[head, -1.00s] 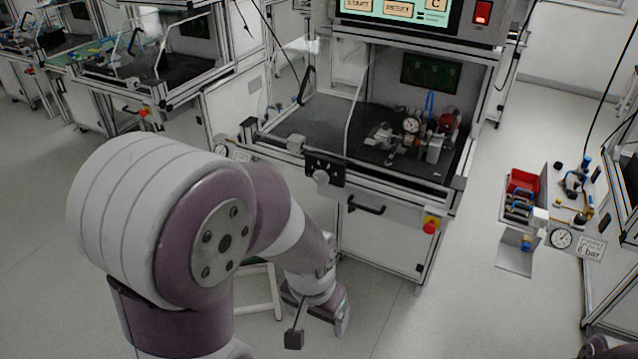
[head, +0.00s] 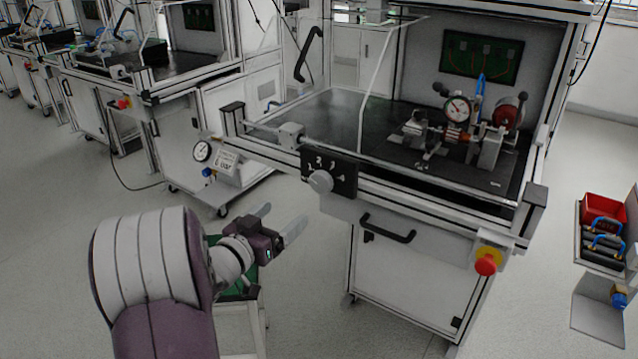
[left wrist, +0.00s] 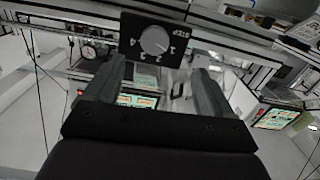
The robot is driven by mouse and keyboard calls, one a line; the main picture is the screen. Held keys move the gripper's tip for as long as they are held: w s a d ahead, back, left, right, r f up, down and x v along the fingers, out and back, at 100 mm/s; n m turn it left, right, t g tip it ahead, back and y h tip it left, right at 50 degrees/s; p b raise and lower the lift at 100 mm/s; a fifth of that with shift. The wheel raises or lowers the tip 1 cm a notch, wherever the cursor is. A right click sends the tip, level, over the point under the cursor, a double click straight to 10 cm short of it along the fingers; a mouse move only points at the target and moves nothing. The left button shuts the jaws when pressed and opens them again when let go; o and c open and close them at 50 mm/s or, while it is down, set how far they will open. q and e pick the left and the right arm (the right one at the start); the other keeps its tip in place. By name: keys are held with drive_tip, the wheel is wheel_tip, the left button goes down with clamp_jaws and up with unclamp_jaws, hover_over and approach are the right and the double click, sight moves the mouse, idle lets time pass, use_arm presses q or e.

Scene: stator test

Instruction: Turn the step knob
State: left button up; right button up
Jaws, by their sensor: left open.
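The step knob (head: 320,182) is a round light-grey dial on a black plate (head: 340,174) at the front edge of the test bench. In the left wrist view the knob (left wrist: 154,40) shows face-on, with a scale of numbers around it on the black plate (left wrist: 132,28). My left gripper (head: 279,220) is open and empty, below and to the left of the knob in the head view. In the left wrist view its two fingers (left wrist: 157,82) stand apart, with the knob between and beyond them, not touched. My right gripper is not in view.
A black door handle (head: 388,228) and a red emergency button (head: 487,263) sit right of the knob. A dial gauge fixture (head: 458,110) stands on the bench top (head: 400,165). A pressure gauge (head: 202,151) is at the left. Floor is free in front.

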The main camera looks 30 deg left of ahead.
sight(318, 184)
use_arm(q)
drive_tip(key=w+b, duration=0.1)
drive_tip(key=w, duration=0.3)
drive_tip(key=w+d+b, duration=0.1)
drive_tip(key=w, duration=0.7)
drive_tip(key=shift+w+d+r+b, duration=0.2)
drive_tip(key=shift+d+r+b, duration=0.05)
drive_tip(key=shift+r+b, duration=0.15)
drive_tip(key=c, duration=1.1)
